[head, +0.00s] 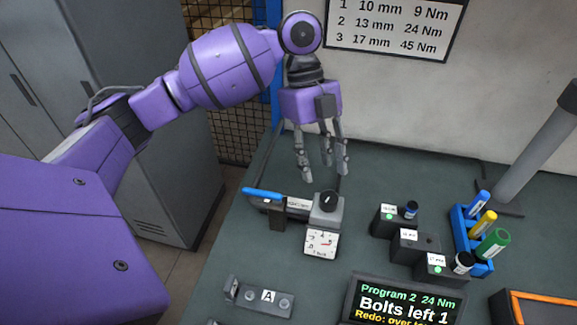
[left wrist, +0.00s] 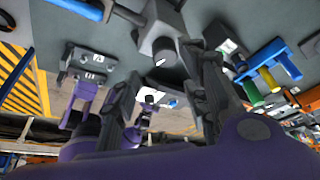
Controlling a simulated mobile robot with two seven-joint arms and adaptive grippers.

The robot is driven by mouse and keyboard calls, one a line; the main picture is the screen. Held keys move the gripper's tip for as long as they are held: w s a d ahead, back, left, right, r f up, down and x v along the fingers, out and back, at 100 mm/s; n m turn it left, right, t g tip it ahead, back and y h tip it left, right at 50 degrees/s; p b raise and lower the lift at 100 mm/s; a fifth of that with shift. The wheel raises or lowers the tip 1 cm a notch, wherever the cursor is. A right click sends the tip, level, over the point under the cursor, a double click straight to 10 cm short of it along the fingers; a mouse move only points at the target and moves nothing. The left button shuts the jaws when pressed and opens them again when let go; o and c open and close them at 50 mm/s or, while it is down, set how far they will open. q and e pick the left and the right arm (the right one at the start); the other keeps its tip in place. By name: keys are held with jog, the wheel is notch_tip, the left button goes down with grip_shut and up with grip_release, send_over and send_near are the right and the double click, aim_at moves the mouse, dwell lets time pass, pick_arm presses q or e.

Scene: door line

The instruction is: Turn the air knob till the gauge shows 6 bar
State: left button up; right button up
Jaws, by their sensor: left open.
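The air knob (head: 328,201) is a black round knob with a white mark, on top of a grey block (head: 327,215). The white gauge (head: 321,243) is on the front of that block. My right gripper is not in view.
A blue-handled lever (head: 263,194) lies left of the knob. Dark blocks (head: 414,243), a blue holder (head: 470,240) with coloured pieces and a display (head: 405,300) reading "Bolts left 1" stand to the right and front. A plate marked A (head: 268,297) lies in front. The bench behind the blocks is clear.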

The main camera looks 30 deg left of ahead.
aim_at(326, 196)
pick_arm(q)
jog(key=x, duration=0.6)
jog(key=shift+d, duration=0.15)
jog(key=shift+d+f, duration=0.15)
jog(key=shift+f, duration=0.4)
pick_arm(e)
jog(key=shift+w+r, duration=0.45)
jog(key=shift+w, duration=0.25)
